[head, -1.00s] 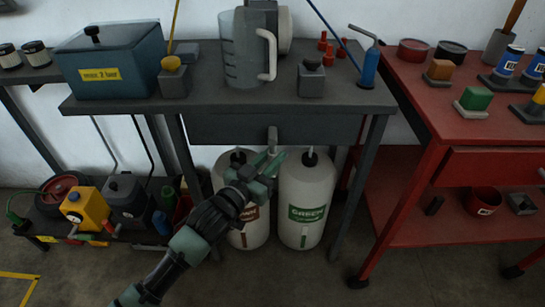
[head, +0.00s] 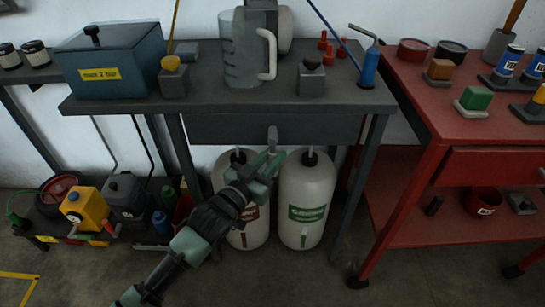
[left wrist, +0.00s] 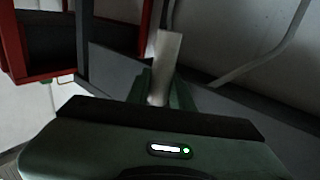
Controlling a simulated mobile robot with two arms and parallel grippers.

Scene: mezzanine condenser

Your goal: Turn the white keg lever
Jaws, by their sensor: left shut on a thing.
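Two white kegs stand on the floor under the grey table. The right keg (head: 306,200) has a green label, and the left keg (head: 229,166), with a brown label, is partly hidden by my arm. A pale grey-white lever (head: 272,134) stands upright in front of the drawer, above and between the kegs. My left gripper (head: 268,161) is at its lower end. In the left wrist view the pale lever (left wrist: 167,62) rises from between my green fingers (left wrist: 158,92), which are shut on it. What the lever is fixed to is hidden. My right gripper is not in view.
The grey table's drawer front (head: 225,128) is just above my left gripper. A red cart (head: 440,150) stands to the right. The floor in front is clear.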

